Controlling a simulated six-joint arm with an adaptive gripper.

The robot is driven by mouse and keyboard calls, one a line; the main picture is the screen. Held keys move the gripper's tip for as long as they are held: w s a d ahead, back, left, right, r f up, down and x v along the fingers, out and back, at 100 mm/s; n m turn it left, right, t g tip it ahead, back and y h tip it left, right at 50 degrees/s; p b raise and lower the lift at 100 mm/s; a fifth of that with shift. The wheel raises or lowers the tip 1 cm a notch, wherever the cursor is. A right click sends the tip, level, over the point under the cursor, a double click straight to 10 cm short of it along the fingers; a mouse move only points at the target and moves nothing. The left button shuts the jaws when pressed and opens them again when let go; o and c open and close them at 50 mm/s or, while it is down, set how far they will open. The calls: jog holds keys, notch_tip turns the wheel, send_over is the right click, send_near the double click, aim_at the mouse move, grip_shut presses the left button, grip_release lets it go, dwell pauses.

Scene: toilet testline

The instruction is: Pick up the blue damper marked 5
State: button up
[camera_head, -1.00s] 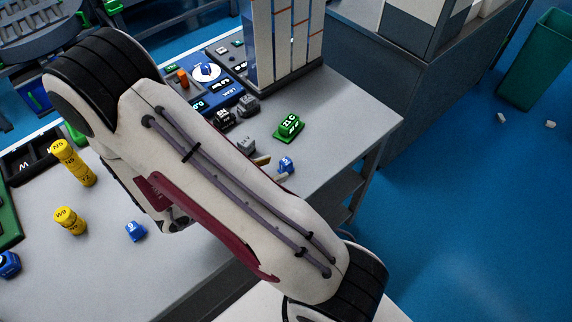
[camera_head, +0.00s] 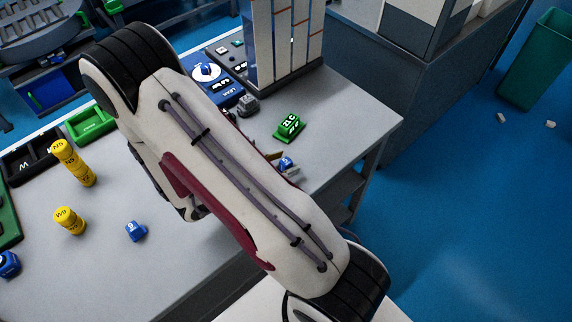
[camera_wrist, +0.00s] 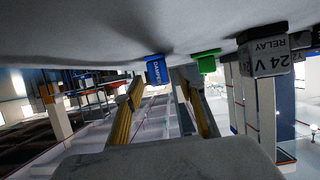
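A blue damper (camera_head: 286,162) stands on the grey table right beside my gripper. It also shows in the wrist view (camera_wrist: 155,69), with "DAMPER" lettering, just beyond and between the fingertips. Its number is not legible. My gripper (camera_wrist: 163,82) is open, with its yellowish fingers spread and nothing between them. In the head view, my arm hides most of my gripper. Another blue damper-like part (camera_head: 136,231) stands at the table's front left, and a further one (camera_head: 9,264) is at the left edge. Their marks are unreadable.
A green part (camera_head: 289,127) stands behind the damper. A grey relay (camera_wrist: 264,56) is to the right in the wrist view. A tall divided rack (camera_head: 285,45) stands at the back.

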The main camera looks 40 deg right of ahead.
dwell(0.4)
grip_shut()
jog(key=shift+r, duration=0.2)
notch_tip(320, 180, up, 10)
jog(key=shift+f, duration=0.2)
dwell(0.8)
dwell(0.5)
